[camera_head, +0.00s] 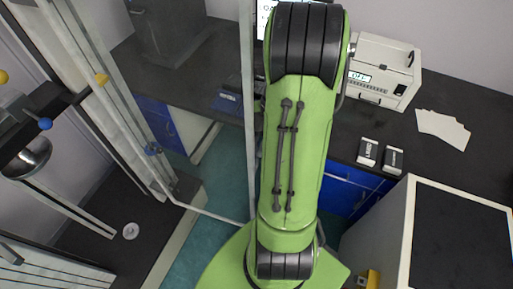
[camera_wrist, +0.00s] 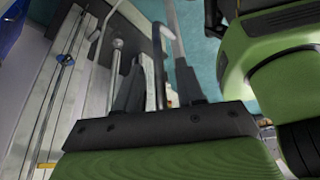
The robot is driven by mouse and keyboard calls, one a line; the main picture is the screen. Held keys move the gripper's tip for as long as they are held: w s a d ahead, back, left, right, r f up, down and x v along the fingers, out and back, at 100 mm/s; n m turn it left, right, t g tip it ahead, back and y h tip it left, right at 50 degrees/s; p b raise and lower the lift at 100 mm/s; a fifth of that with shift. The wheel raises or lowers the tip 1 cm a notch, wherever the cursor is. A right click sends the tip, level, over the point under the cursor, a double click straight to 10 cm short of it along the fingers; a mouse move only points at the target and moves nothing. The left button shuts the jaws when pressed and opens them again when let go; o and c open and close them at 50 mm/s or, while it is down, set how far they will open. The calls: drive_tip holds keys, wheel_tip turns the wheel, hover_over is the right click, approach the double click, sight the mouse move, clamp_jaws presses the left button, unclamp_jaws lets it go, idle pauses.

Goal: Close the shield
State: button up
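The shield (camera_head: 247,120) is a clear panel in a thin pale frame. It stands swung out from the rheometer's pale post (camera_head: 115,110), leaving the machine's left side open to view. In the wrist view, my gripper (camera_wrist: 158,75) has its two dark fingers apart. A thin dark bent bar (camera_wrist: 157,50), which looks like the shield's handle, shows between the fingers, with a gap visible on each side. Contact cannot be told. A pale frame bar (camera_wrist: 174,30) runs beyond the right fingertip. In the head view my gripper is hidden behind my green arm.
The rheometer has a dark base plate (camera_head: 95,235) and a metal dome (camera_head: 28,158) at left. A dark bench (camera_head: 440,95) behind holds a white instrument (camera_head: 385,70), white sheets (camera_head: 443,130) and two small boxes (camera_head: 368,151). Teal floor (camera_head: 215,175) shows between machine and bench.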

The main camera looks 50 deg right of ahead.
drive_tip(key=shift+a+f, duration=0.35)
drive_tip(key=shift+f, duration=0.2)
drive_tip(key=shift+w+f, duration=0.1)
drive_tip(key=shift+f, duration=0.2)
clamp_jaws()
